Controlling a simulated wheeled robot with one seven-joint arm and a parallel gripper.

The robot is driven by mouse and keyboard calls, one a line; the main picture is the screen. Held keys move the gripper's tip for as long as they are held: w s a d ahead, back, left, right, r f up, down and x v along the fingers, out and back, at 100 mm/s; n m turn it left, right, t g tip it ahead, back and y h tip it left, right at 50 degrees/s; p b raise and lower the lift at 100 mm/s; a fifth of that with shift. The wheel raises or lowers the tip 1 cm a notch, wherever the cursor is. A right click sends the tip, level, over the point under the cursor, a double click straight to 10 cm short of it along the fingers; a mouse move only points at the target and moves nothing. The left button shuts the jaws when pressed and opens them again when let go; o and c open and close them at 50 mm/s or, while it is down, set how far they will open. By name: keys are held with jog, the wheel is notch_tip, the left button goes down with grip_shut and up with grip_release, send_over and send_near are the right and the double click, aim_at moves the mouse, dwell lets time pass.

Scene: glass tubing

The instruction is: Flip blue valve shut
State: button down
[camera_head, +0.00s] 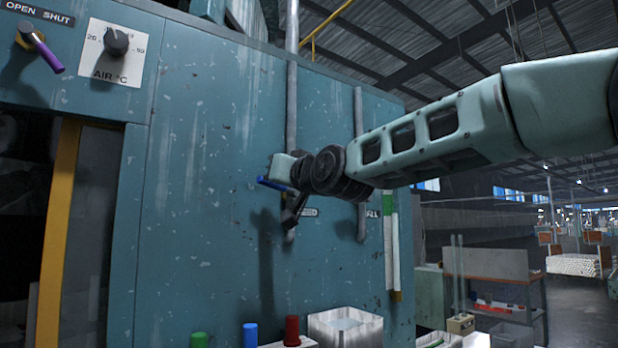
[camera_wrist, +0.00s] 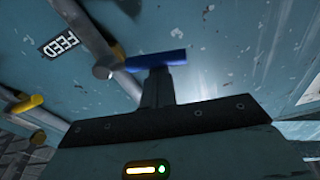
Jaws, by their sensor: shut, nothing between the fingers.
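The blue valve handle (camera_head: 274,184) sticks out to the left from a grey vertical pipe (camera_head: 291,110) on the teal cabinet wall, lying roughly crosswise to that pipe. In the wrist view the blue handle (camera_wrist: 160,60) lies across just beyond my fingertips, with its pivot end by the pipe (camera_wrist: 88,35). My gripper (camera_head: 291,214) is shut and empty, with its dark fingers just below the handle in the head view. In the wrist view my closed fingers (camera_wrist: 155,82) appear to meet the handle's near side; I cannot tell whether they touch.
A FEED label (camera_wrist: 63,47) sits beside the pipe. A purple lever (camera_head: 42,48) under an OPEN SHUT label and an air dial (camera_head: 116,42) are at upper left.

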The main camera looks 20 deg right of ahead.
jog(key=shift+s+a+f+n+b, duration=0.1)
jog(key=shift+f+n+b, duration=0.25)
jog(key=shift+n+b, duration=0.25)
jog(key=shift+a+f+n+b, duration=0.1)
jog(key=shift+f+n+b, duration=0.3)
jog(key=shift+n, duration=0.3)
jog(key=shift+r, duration=0.2)
jog(key=r+p, duration=0.1)
jog(key=r, duration=0.1)
jog(key=r+p, duration=0.2)
jog(key=shift+w+a, duration=0.1)
jog(key=shift+w, duration=0.3)
jog(key=b+v, duration=0.5)
jog(key=v, duration=0.5)
jog(key=shift+f, duration=0.15)
